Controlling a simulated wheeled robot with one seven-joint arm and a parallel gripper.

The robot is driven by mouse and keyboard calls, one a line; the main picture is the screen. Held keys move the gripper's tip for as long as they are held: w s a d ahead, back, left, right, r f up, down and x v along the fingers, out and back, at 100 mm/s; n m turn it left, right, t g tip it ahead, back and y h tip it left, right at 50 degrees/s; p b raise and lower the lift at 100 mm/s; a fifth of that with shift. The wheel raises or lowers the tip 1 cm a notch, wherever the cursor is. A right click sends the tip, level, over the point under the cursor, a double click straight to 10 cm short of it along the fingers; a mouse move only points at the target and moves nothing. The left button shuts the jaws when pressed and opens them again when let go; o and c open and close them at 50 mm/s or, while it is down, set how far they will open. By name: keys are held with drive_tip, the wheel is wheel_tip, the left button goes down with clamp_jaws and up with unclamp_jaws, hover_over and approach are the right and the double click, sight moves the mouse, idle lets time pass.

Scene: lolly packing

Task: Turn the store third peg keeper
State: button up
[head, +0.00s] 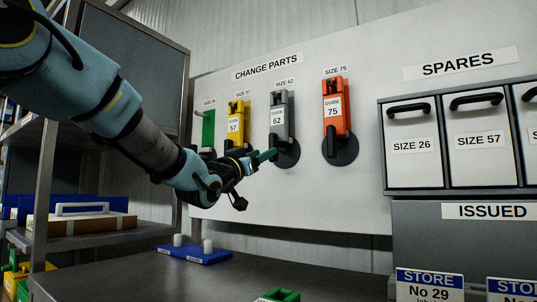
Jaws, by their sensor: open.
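The third peg on the white board holds a grey guide plate (278,118) labelled 62, under the sign SIZE 62. A dark round piece (290,154), which looks like its keeper, sits at the plate's lower end. My gripper (270,155) reaches in from the left, its teal fingertips at the lower end of the grey plate, over the left side of the dark piece. It appears empty and open. The fingers overlap the dark piece in the picture, so I cannot tell whether they touch it. The keeper's turn angle is not clear.
A yellow guide (236,125) labelled 57 and a green part (208,130) hang to the left, partly behind my arm. An orange guide (334,105) labelled 75 hangs to the right. Spares bins (412,170) stand far right. A blue base (194,254) lies on the bench (250,279).

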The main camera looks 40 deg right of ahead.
drive_tip(key=v, duration=0.6)
drive_tip(key=shift+b, duration=0.3)
drive_tip(key=shift+r, duration=0.1)
